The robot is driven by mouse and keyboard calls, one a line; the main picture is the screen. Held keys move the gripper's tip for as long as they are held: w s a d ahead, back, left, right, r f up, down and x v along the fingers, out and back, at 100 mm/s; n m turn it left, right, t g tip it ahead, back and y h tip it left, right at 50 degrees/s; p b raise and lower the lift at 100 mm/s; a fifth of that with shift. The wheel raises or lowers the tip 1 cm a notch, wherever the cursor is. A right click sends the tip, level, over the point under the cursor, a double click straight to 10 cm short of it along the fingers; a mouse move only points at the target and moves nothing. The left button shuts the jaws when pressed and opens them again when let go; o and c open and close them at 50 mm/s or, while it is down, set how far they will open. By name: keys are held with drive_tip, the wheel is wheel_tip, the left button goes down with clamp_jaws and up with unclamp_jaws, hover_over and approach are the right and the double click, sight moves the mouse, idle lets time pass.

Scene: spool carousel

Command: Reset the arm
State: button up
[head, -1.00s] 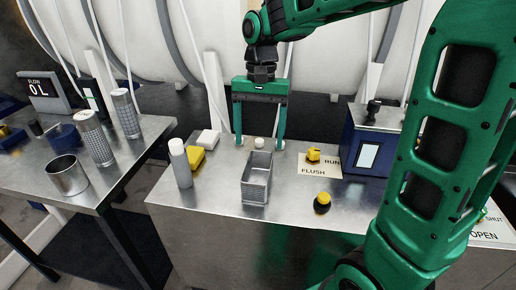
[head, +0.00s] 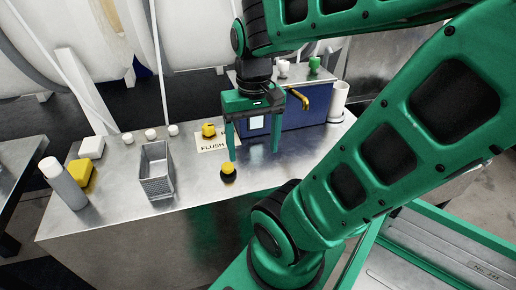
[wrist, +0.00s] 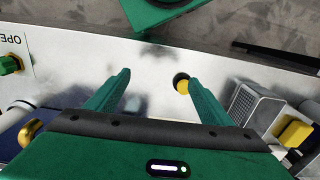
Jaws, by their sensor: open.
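My gripper (head: 253,155) is green, points down and hangs above the right part of the steel counter (head: 190,187), in front of the blue box (head: 292,117). Its two fingers are spread with nothing between them. In the wrist view my gripper (wrist: 155,85) also shows open and empty over bare metal. A black-and-yellow knob (head: 228,171) sits just left of the fingers in the head view, and it shows beside the right finger in the wrist view (wrist: 182,84).
A grey metal bin (head: 156,172), a yellow block (head: 81,174) and a white-capped cylinder (head: 62,184) stand on the counter's left. A yellow valve (head: 208,130) sits on the FLUSH label. A brass tap (head: 299,98) and a white cup (head: 338,100) are at right.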

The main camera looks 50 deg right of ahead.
drive_tip(key=shift+s+d+f, duration=0.2)
drive_tip(key=shift+s+f, duration=0.05)
drive_tip(key=shift+s, duration=0.3)
drive_tip(key=shift+s+d+f, duration=0.2)
drive_tip(key=shift+s, duration=0.3)
